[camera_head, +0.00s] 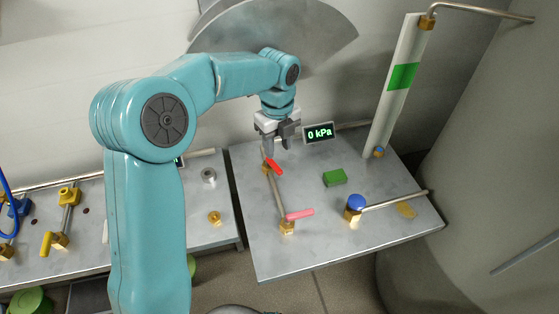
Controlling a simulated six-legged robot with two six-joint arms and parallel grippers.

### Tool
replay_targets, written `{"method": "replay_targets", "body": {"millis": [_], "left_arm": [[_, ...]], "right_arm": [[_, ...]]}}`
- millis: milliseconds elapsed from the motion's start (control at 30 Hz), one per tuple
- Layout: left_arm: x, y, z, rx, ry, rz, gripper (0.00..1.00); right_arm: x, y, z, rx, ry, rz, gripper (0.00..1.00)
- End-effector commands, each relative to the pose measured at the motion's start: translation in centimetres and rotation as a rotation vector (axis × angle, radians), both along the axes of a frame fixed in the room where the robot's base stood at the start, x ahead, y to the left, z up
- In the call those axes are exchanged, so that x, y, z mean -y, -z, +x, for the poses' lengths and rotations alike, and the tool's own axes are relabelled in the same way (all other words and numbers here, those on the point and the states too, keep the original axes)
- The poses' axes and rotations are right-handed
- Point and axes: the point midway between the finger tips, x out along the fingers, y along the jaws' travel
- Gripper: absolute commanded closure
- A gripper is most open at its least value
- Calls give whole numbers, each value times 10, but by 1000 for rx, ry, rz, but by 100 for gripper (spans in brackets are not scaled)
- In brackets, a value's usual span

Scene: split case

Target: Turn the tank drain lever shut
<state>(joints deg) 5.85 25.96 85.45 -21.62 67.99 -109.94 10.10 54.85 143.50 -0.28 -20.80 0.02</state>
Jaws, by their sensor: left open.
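A red lever (274,167) sits on a brass valve at the back left of the right-hand grey metal bench. A pink lever (299,214) sits on a brass valve nearer the front, joined to the red one's valve by a pipe. I cannot tell from any label which is the tank drain lever. My left gripper (276,147) is open and points down, with its fingers just above and behind the red lever; I cannot tell whether they touch it. My right gripper is not in view.
A display reading 0 kPa (319,133) stands behind the bench. A green block (335,178), a blue knob (356,202) and an upright tube with a green band (403,77) are to the right. The left bench holds a yellow lever (46,243) and a brass fitting (214,217).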

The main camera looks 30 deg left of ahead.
Motion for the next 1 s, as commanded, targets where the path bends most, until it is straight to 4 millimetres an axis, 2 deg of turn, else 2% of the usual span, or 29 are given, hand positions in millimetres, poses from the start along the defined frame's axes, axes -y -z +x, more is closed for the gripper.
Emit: {"method": "replay_targets", "body": {"millis": [100,300,467,700,733,800,867,1000], "left_arm": [[-1,28,-1,-4,-2,-1,57],[-1,59,1,-2,-2,0,57],[-1,68,2,0,-3,0,57],[-1,69,5,1,-3,0,57],[-1,69,5,1,-3,0,61],[-1,69,5,1,-3,0,84],[-1,69,5,1,-3,0,100],[-1,69,5,1,-3,0,100]], "right_arm": [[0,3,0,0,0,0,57],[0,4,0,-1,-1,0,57],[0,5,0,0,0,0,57],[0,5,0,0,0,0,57],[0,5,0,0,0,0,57],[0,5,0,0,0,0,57],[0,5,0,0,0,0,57],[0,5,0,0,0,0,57]]}}
